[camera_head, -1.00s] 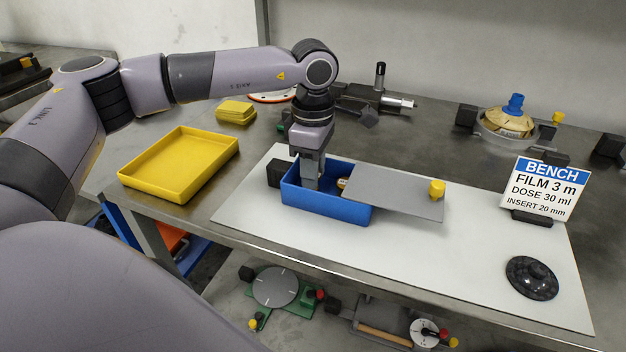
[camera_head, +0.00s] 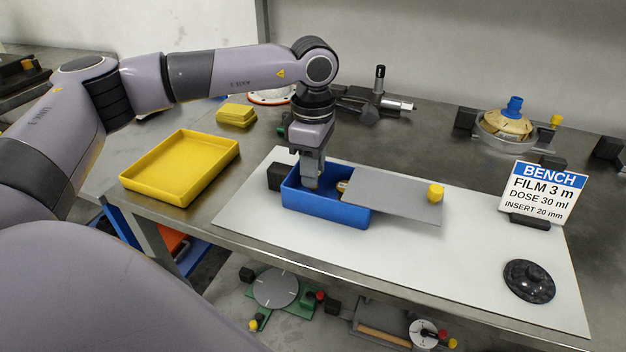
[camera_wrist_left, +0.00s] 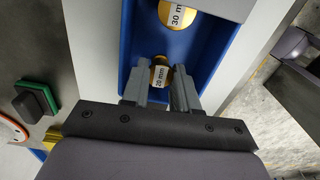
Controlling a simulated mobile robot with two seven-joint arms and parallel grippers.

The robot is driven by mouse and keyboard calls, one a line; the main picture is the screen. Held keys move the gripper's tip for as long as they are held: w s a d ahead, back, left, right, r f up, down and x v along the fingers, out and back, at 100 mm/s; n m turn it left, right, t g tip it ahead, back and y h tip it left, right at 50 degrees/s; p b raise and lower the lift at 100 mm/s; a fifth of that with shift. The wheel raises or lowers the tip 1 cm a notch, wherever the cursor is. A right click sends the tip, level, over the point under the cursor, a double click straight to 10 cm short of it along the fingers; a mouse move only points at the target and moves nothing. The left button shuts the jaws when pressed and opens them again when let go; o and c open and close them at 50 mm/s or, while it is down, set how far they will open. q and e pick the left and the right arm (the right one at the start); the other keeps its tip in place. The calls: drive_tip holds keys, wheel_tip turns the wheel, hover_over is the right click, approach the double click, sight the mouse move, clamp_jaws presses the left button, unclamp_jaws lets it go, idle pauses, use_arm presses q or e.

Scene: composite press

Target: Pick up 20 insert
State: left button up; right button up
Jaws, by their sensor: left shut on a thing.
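The 20 mm insert (camera_wrist_left: 160,76) is a yellow piece with a white "20 mm" label, seen in the left wrist view between my left gripper's fingers. My left gripper (camera_wrist_left: 160,90) is shut on it, inside the blue box (camera_wrist_left: 140,45). In the head view my left gripper (camera_head: 311,183) points down into the left part of the blue box (camera_head: 330,212), and the 20 mm insert is hidden there. A 30 mm insert (camera_wrist_left: 176,14) lies further along the box, beside the grey lid's edge. My right gripper is not in view.
A grey sliding lid (camera_head: 395,193) with a yellow knob (camera_head: 436,192) covers the box's right part and extends past it. A yellow tray (camera_head: 180,168) stands at left. A bench sign (camera_head: 543,190) and a dark round knobbed piece (camera_head: 529,281) are at right. The white mat's front is clear.

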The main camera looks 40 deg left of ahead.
use_arm(q)
drive_tip(key=shift+r+p, duration=1.85)
drive_tip(key=shift+r, duration=1)
